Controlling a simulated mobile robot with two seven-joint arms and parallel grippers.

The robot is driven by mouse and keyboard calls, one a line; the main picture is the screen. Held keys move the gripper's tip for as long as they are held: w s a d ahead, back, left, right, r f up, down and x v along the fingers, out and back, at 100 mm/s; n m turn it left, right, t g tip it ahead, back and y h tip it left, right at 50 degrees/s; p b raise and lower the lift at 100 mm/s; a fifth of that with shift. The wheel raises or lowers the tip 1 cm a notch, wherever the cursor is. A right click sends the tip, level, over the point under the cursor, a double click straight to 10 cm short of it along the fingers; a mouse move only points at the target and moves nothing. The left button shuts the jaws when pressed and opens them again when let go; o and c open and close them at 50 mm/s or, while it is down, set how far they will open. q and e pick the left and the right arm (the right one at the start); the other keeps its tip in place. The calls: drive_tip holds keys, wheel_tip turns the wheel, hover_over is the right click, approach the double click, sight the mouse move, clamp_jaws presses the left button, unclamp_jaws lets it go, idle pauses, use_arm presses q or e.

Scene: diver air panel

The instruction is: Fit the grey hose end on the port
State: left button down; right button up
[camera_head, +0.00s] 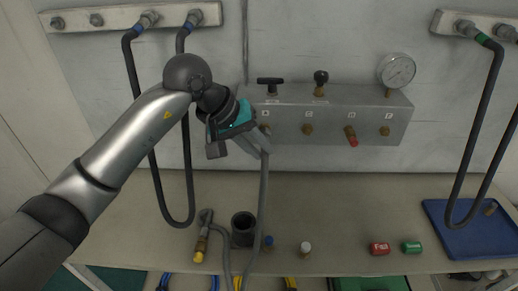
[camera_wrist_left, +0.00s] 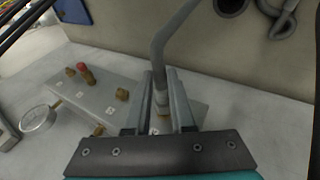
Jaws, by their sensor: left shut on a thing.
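My left gripper (camera_head: 262,146) is shut on the grey hose end (camera_wrist_left: 160,98), in front of the left part of the grey air panel (camera_head: 335,118). The grey hose (camera_head: 263,195) hangs from the gripper to the table. The leftmost port is mostly hidden by the gripper and hose, so I cannot tell whether the hose end touches it. Further right are a bare brass port (camera_head: 307,129), a port with a red cap (camera_head: 352,137) and another brass port (camera_head: 385,130). In the left wrist view the fingers (camera_wrist_left: 160,105) clasp the hose end from both sides. My right gripper is not in view.
A dark cup (camera_head: 243,229) and a yellow-capped fitting (camera_head: 200,250) stand or lie on the table (camera_head: 330,210). Blue (camera_head: 269,242), white (camera_head: 306,248), red (camera_head: 380,249) and green (camera_head: 412,247) caps are near the front edge. A blue tray (camera_head: 450,238) is at right. Dark hoses hang at both sides.

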use_arm(q)
drive_tip(key=shift+w+a+r, duration=0.1)
drive_tip(key=shift+w+r, duration=0.15)
drive_tip(key=shift+w, duration=0.1)
idle(0.6)
drive_tip(key=c, duration=1.1)
unclamp_jaws()
drive_tip(key=shift+o, duration=0.8)
drive_tip(key=shift+w+f, duration=0.15)
drive_tip(key=shift+o, duration=1.3)
drive_tip(key=shift+s+f, duration=0.1)
drive_tip(key=shift+s, duration=0.1)
